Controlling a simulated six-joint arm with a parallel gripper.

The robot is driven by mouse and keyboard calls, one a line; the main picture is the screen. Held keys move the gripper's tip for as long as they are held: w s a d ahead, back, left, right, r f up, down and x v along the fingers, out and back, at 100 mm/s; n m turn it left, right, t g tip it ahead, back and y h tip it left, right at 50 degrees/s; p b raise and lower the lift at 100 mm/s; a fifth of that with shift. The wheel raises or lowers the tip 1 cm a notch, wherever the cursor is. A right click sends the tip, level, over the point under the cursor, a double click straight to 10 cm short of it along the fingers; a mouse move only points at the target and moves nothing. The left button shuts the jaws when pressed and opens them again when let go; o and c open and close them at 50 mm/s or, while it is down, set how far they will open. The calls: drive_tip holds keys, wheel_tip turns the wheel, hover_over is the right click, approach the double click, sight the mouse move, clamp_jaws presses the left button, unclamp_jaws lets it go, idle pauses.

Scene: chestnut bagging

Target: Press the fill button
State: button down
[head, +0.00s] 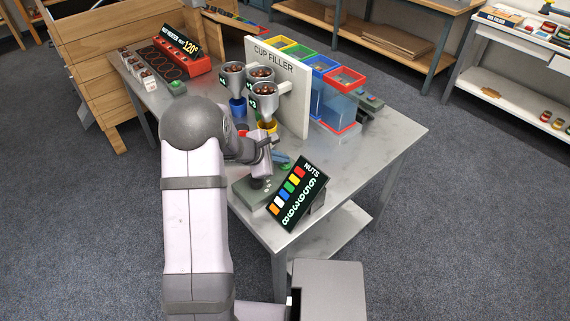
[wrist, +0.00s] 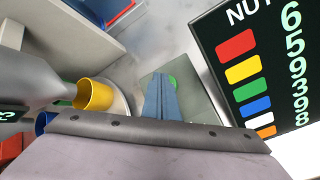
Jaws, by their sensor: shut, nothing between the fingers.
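A grey-green button box (head: 243,196) stands on the metal table near its front, left of the nuts display. In the wrist view the box (wrist: 198,92) lies below my gripper, and a green button (wrist: 173,82) shows on its top. My gripper (wrist: 160,78) is shut and empty, with its blue-grey fingers over the box. The fingertips cover part of the green button; I cannot tell whether they touch it. In the head view my wrist hides part of the box.
The nuts display (head: 297,193) stands close right of the box. The cup filler panel (head: 276,82) and its nut hoppers (head: 263,98) stand behind. A yellow cup (wrist: 95,94) is left of my gripper in the wrist view. The right part of the table (head: 365,152) is clear.

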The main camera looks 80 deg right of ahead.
sight(282, 167)
drive_tip(key=shift+r, duration=0.5)
drive_tip(key=shift+r+p, duration=2)
drive_tip(key=shift+r, duration=0.5)
